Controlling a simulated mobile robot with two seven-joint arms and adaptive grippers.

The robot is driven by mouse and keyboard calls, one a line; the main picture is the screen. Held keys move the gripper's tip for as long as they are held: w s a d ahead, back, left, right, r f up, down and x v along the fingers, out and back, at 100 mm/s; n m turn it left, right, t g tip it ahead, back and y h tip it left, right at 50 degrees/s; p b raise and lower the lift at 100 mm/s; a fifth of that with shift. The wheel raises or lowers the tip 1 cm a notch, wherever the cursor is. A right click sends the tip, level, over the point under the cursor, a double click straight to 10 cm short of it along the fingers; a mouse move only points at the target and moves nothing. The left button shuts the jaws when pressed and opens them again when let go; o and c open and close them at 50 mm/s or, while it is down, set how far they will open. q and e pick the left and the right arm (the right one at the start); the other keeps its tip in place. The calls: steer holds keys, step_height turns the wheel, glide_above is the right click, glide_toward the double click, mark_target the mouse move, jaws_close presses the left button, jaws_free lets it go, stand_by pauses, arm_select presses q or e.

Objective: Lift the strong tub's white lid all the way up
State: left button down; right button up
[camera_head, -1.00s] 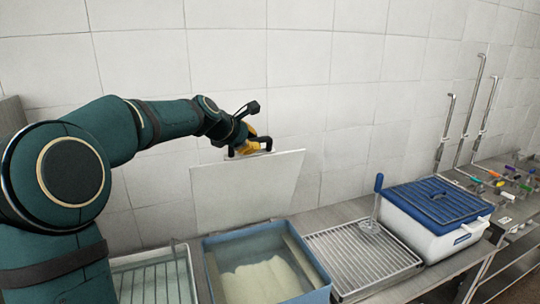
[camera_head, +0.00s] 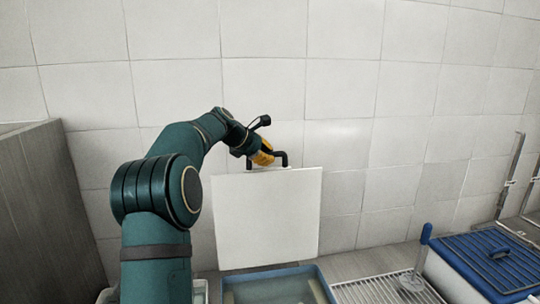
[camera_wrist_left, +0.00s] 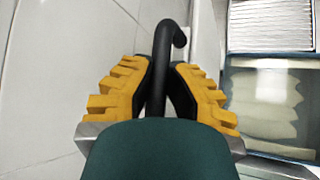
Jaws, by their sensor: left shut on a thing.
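The white lid (camera_head: 266,220) stands nearly upright at the back of the blue tub (camera_head: 280,273), close to the tiled wall. Its black handle (camera_head: 282,160) is on the lid's top edge. My left gripper (camera_head: 264,155) is at this handle. In the left wrist view the yellow-and-black fingers of my left gripper (camera_wrist_left: 160,95) are shut on the black handle (camera_wrist_left: 163,60). The tub is open, and its pale contents (camera_wrist_left: 265,105) show at the right of the wrist view. My right gripper is in no view.
A wire rack (camera_head: 385,291) lies right of the tub, with a blue-handled tool (camera_head: 425,236) standing on it. A blue-lidded white box (camera_head: 490,262) is at the far right. The tiled wall (camera_head: 345,100) is close behind the lid.

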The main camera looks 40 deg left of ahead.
arm_select(q)
steer(key=shift+f, duration=0.3)
steer(key=c, duration=0.9)
jaws_free()
steer(key=shift+w+a, duration=0.1)
steer(key=shift+w, duration=0.05)
steer(key=shift+r, duration=0.2)
steer(key=v, duration=1.2)
steer(key=shift+f, duration=0.1)
